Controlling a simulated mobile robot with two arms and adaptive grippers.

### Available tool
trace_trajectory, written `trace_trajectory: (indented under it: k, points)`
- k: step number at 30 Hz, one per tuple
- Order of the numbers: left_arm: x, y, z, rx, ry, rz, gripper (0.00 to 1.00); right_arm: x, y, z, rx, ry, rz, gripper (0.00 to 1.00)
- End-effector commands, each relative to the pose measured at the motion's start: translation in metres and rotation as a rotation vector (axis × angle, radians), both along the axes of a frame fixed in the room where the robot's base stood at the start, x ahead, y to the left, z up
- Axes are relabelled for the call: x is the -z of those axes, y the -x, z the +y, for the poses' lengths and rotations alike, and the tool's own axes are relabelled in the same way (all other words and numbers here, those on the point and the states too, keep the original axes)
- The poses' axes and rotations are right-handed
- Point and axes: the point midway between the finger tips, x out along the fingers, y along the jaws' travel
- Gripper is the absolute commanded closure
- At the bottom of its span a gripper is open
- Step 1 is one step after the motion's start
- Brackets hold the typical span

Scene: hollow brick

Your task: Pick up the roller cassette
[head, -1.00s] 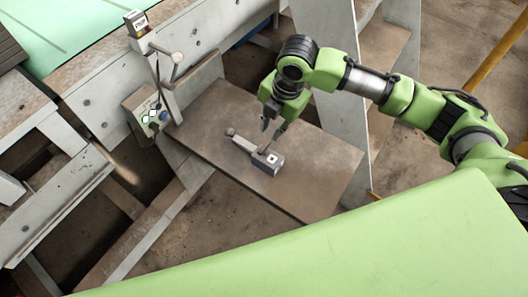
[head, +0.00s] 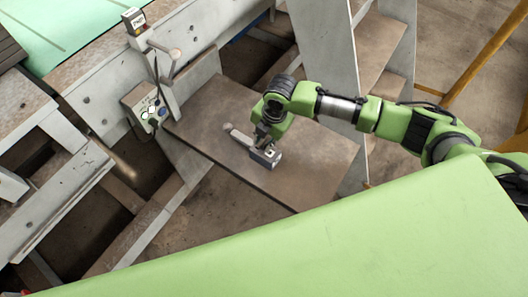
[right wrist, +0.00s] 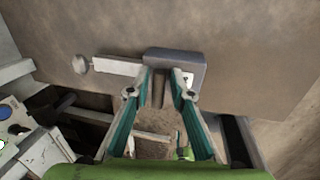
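The roller cassette is a grey block (head: 268,157) with a light flat bar and a round knob at its left end, lying on the brown metal plate (head: 315,160). In the right wrist view the block (right wrist: 190,61) is at the top centre, with its bar and knob to the left. My right gripper (head: 262,146) is down at the block and partly covers it in the head view. In the right wrist view its two fingers (right wrist: 161,74) are apart, with a narrow brownish part between them. I cannot tell whether they touch it. My left gripper is not in view.
A control box with buttons (head: 150,108) and a ball-ended lever (head: 174,54) stand left of the plate. A grey upright frame (head: 325,65) rises behind it. Open gaps between beams lie to the left. A large green surface (head: 350,240) fills the front.

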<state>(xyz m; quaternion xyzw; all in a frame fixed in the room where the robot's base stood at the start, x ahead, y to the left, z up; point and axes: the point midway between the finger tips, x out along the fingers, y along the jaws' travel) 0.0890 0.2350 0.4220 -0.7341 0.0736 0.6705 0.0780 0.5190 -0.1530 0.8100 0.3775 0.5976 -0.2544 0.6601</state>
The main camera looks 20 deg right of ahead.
Motion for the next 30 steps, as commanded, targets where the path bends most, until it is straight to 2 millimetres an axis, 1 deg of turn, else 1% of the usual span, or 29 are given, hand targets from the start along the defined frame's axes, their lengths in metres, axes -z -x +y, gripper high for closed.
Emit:
trace_trajectory:
  k: [2, 3, 5, 20, 23, 26, 27, 30]
  points:
    - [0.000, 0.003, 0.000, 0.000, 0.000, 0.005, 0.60, 0.000, 0.000, 0.000, 0.000, 0.000, 0.000, 0.79]
    - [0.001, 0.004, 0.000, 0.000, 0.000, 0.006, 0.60, 0.000, 0.000, 0.000, 0.000, 0.000, 0.000, 0.84]
    - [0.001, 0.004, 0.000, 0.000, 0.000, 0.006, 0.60, 0.000, 0.000, 0.000, 0.000, 0.000, 0.000, 1.00]
    - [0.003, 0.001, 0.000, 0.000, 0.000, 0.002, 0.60, -0.003, 0.000, 0.001, -0.001, -0.002, -0.002, 1.00]
    - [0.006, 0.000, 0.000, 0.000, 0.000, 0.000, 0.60, -0.010, -0.001, 0.001, -0.002, -0.004, -0.003, 1.00]
    - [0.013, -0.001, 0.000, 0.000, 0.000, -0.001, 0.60, -0.026, -0.002, 0.001, -0.002, -0.003, -0.005, 1.00]
    - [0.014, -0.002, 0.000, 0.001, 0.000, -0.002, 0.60, -0.034, 0.000, 0.001, -0.002, -0.004, -0.004, 1.00]
    - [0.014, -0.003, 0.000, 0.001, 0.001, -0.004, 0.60, -0.051, 0.017, 0.001, -0.004, -0.002, -0.004, 1.00]
